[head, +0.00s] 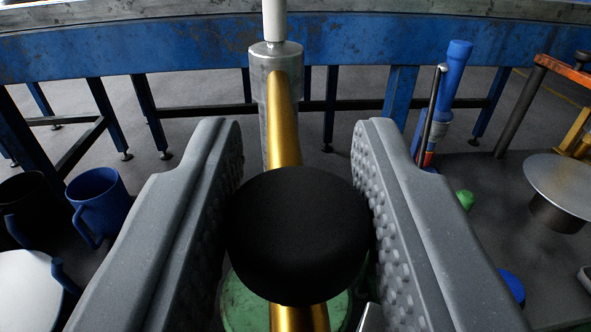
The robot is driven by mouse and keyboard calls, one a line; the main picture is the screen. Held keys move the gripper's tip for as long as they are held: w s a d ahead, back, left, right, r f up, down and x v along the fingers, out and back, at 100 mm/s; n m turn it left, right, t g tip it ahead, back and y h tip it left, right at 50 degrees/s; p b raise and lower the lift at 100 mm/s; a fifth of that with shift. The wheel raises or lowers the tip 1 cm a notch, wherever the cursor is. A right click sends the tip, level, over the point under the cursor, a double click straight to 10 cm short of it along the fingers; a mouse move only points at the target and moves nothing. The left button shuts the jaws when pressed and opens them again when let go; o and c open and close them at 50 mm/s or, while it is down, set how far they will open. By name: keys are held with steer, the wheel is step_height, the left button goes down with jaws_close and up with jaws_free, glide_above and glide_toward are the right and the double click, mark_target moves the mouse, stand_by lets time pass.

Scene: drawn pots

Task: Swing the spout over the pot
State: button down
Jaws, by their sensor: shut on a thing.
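A gold tube, the spout (285,120), runs from a grey metal post (275,60) toward me and passes under a round black knob (297,235). My gripper (298,150) is shut on the black knob, with one grey studded finger against each side. The near end of the spout shows below the knob, over a round green thing (240,308). The green thing may be the pot. The knob and the frame's lower edge hide most of it, so I cannot tell how well the spout's tip lines up with it.
A blue mug (98,203) and a dark mug (28,205) stand at the left, near a pale round surface (28,290). A blue-handled tool (446,90) stands upright at the right, near a round metal plate (563,185). A blue bench (150,48) spans the back.

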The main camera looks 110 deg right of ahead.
steer(key=shift+w+a+r, duration=0.1)
steer(key=shift+w+a, duration=0.1)
steer(key=shift+w, duration=0.25)
steer(key=c, duration=1.1)
jaws_free()
steer(key=shift+w, duration=0.15)
steer(key=shift+s+d, duration=0.1)
steer(key=shift+s, duration=0.1)
steer(key=v, duration=1.3)
steer(key=shift+w+a, duration=0.2)
steer(key=shift+a, duration=0.15)
